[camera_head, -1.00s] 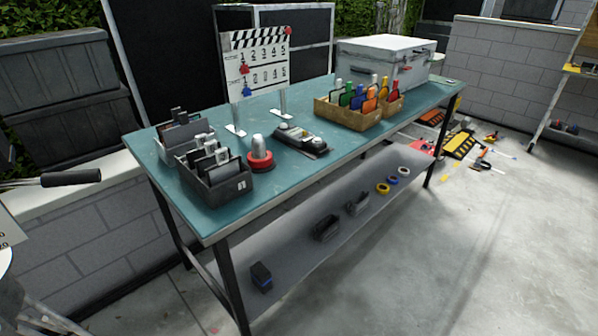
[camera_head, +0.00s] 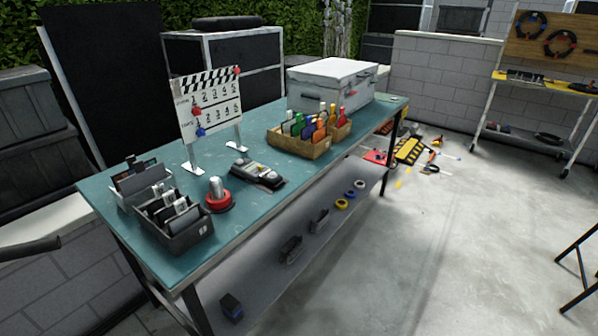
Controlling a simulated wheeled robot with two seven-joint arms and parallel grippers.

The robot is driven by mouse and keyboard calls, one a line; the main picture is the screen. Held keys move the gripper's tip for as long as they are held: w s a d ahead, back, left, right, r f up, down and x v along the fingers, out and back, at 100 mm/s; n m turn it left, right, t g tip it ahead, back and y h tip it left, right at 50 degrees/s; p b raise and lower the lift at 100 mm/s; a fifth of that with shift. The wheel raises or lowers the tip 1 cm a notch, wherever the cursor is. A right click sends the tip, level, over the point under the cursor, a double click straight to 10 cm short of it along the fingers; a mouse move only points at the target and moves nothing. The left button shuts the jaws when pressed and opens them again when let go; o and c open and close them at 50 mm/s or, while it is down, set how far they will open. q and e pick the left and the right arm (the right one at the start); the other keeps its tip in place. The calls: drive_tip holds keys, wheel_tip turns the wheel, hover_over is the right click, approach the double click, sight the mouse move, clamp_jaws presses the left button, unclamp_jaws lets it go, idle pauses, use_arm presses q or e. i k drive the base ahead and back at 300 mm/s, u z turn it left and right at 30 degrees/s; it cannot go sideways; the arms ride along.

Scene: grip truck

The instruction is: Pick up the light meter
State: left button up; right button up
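A flat black and grey device (camera_head: 257,174), which may be the light meter, lies on the teal table top (camera_head: 240,215). It is between the clapperboard (camera_head: 209,103) and the table's front edge. It is too small to make out a dial or screen. A red-based object with a grey domed top (camera_head: 218,195) stands to its left. Neither of my grippers is in view.
Bins of dark cards (camera_head: 175,222) stand at the table's near left end. A box of coloured bottles (camera_head: 305,143) and a grey case (camera_head: 333,82) stand to the right. A lower shelf (camera_head: 265,265) holds small items. The concrete floor (camera_head: 440,245) at right is mostly open.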

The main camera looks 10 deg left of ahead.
sight(249, 169)
drive_tip(key=z, duration=1.05)
drive_tip(key=i, duration=4.25)
drive_tip(key=u, duration=3.6)
